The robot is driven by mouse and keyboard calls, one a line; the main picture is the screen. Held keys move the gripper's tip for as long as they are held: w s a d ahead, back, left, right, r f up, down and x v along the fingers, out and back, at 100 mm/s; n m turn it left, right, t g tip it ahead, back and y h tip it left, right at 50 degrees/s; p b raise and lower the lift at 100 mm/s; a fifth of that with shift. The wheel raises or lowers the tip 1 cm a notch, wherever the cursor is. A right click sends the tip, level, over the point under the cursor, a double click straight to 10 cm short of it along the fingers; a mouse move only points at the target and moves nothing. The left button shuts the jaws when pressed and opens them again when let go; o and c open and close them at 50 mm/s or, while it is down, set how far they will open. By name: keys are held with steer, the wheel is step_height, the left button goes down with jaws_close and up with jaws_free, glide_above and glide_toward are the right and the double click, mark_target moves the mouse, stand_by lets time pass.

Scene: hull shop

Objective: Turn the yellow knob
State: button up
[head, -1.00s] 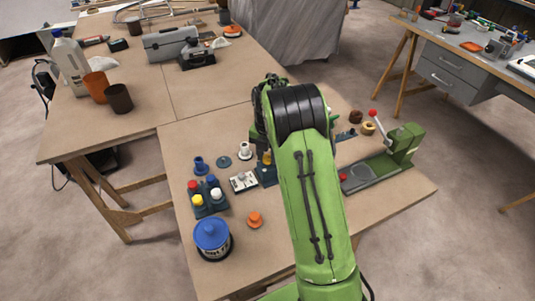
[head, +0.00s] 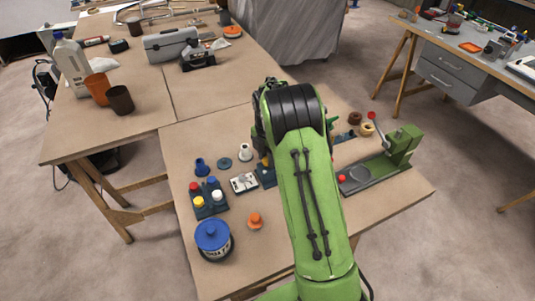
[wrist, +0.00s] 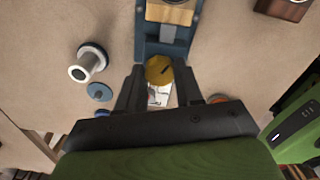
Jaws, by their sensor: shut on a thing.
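The yellow knob (wrist: 158,69) is round, with a dark slot or mark on its face, and sits at the near end of a blue fixture (wrist: 148,48) in the wrist view. My gripper (wrist: 159,74) has one finger on each side of the knob and is shut on it. In the head view my green arm covers the gripper and most of the fixture (head: 267,176). A small yellow patch shows beside the arm there, but I cannot tell how far the knob is turned.
Left of my arm are a white-topped switch plate (head: 244,183), a block with coloured buttons (head: 210,208), an orange knob (head: 255,220) and a blue-lidded tub (head: 212,240). A green lever press (head: 400,150) stands to the right.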

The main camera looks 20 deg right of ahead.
steer(key=m+p, duration=0.1)
steer(key=m, duration=0.6)
steer(key=shift+r+p, duration=0.1)
steer(key=shift+p, duration=0.2)
steer(key=m, duration=0.4)
steer(key=shift+p, duration=0.35)
steer(key=m, duration=0.4)
steer(key=m+p, duration=0.1)
steer(key=m, duration=0.4)
steer(key=shift+m, duration=2.3)
steer(key=o, duration=1)
steer(key=shift+o, duration=0.2)
